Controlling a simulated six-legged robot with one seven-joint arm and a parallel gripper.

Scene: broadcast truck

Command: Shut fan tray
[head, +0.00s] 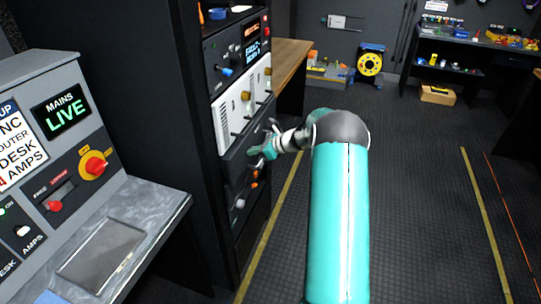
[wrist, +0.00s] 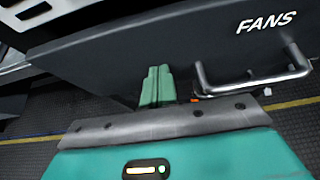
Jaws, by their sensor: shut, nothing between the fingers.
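The fan tray's dark front (wrist: 170,45), marked FANS, fills the upper part of the wrist view, with a metal bar handle (wrist: 255,82) at its right. My gripper's green fingers (wrist: 157,84) are together and empty, at the lower edge of the front, left of the handle. I cannot tell whether they touch it. In the head view, my gripper (head: 258,152) is at the rack's front beside the dark fan tray (head: 236,158), below the white unit. My arm and hand hide part of the tray there. How far the tray stands out is hard to tell.
The rack also holds a white unit (head: 243,103) with knobs above the tray. A grey console (head: 65,150) with a MAINS LIVE display stands at left. A wooden worktop (head: 290,55) is behind the rack. The dark floor (head: 410,170) at right is clear.

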